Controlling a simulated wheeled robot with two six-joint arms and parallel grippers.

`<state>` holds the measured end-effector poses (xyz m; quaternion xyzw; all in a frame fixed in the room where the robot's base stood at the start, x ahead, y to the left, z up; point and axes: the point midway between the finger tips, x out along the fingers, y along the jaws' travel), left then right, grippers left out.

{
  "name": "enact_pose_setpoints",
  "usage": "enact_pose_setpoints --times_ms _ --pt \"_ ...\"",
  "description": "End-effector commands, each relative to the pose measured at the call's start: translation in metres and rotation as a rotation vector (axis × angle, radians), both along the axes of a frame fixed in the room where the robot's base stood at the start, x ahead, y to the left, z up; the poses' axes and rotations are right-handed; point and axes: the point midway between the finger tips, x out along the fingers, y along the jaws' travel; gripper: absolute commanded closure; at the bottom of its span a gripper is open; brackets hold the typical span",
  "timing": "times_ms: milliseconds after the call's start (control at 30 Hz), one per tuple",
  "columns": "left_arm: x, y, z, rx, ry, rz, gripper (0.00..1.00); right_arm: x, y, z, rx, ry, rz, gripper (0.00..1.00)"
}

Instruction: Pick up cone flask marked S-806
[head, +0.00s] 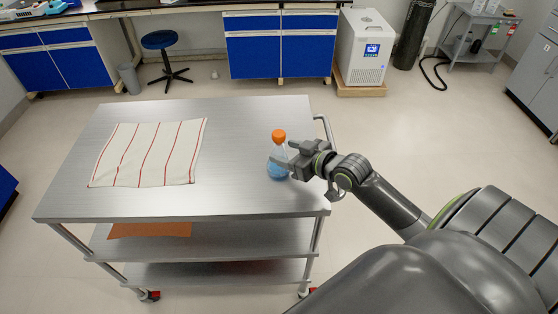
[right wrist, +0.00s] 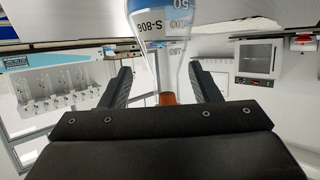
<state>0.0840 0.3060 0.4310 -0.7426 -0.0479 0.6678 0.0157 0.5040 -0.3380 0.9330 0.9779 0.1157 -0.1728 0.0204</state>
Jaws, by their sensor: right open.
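The cone flask (head: 277,171) stands upright near the right edge of the steel cart top. It has an orange cap (head: 279,135) and blue liquid. In the right wrist view the flask (right wrist: 160,36) appears upside down, with the mark S-806 readable and its orange cap (right wrist: 167,98) low in the picture. My right gripper (head: 284,153) is at the flask's upper part, reaching in from the right. In the right wrist view its open fingers (right wrist: 163,77) lie on either side of the flask, with gaps beside the neck. My left gripper is not in view.
A striped cloth (head: 150,154) lies on the left of the cart top (head: 235,125). The steel between cloth and flask is clear. A cart handle (head: 325,128) is at the right, behind my gripper. Blue cabinets (head: 280,52), a stool (head: 160,41) and a white machine (head: 365,48) stand beyond.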

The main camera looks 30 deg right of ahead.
Motion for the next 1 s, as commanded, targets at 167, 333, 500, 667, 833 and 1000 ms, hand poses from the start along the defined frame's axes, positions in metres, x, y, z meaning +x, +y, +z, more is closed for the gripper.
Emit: enact_pose_setpoints --times_ms 167,333,500,667,833,1000 --pt "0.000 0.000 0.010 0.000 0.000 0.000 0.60 0.025 0.013 0.004 0.006 -0.003 -0.001 0.44" --pt "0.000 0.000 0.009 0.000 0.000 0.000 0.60 0.039 0.015 -0.005 0.003 0.000 -0.001 0.44" --pt "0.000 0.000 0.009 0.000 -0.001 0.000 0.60 0.041 0.016 -0.007 0.000 0.000 0.000 0.44" --pt "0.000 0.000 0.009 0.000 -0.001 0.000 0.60 0.041 0.016 -0.007 0.000 0.000 0.000 0.50" --pt "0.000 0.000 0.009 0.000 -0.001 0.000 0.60 0.041 0.015 -0.007 0.000 0.000 0.000 0.72" --pt "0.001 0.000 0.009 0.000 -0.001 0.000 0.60 0.041 0.015 -0.007 0.000 0.000 0.000 0.94"
